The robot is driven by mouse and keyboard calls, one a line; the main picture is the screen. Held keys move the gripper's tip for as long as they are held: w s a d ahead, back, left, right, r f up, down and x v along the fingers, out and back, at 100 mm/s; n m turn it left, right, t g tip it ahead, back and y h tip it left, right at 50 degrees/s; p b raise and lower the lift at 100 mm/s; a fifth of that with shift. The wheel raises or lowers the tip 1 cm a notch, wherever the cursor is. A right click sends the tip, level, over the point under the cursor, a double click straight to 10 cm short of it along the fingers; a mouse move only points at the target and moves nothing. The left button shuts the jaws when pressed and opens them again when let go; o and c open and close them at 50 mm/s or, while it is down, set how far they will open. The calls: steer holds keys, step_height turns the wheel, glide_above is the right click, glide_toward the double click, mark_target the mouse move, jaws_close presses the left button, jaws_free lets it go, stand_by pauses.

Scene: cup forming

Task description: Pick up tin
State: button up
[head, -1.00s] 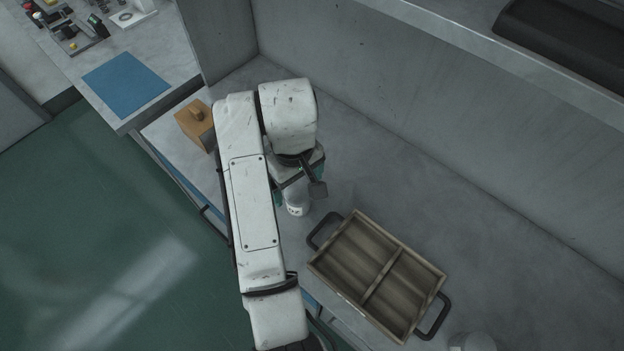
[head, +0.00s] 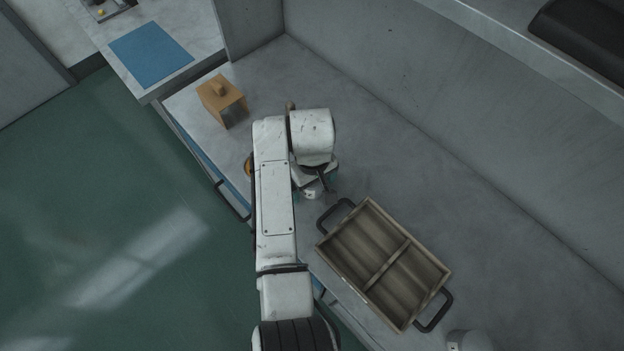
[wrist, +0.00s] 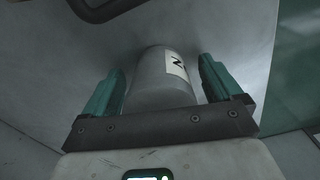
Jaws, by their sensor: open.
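The tin (wrist: 160,82) is a pale grey cylinder with a white label and dark marking, seen in the wrist view between my two teal fingers. My gripper (wrist: 162,66) is open, one finger on each side of it, with a gap visible at both sides. I cannot tell how deep the tin sits between the fingers. In the head view only a pale part of the tin (head: 313,193) shows below my gripper; my arm hides the rest, and most of the gripper.
A wooden divided tray (head: 370,262) with dark handles stands close to the right of the tin. A pale round object (head: 468,340) is at the bottom edge. An orange-brown box (head: 222,98) stands at the back left. The bench towards the rear wall is clear.

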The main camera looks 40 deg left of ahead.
steer(key=shift+f, duration=0.1)
steer(key=c, duration=1.1)
steer(key=shift+c, duration=0.2)
steer(key=shift+r, duration=0.6)
step_height(320, 180, up, 2)
steer(key=shift+s+r, duration=0.15)
steer(key=shift+r, duration=0.05)
steer(key=s+r+p, duration=0.2)
steer(key=s+r, duration=0.2)
steer(key=s, duration=0.3)
steer(key=s+a+r+p, duration=0.1)
steer(key=s+r+p, duration=0.1)
steer(key=s+r, duration=0.3)
steer(key=shift+s+r+p, duration=0.25)
steer(key=shift+s+p, duration=0.05)
steer(key=shift+s, duration=0.55)
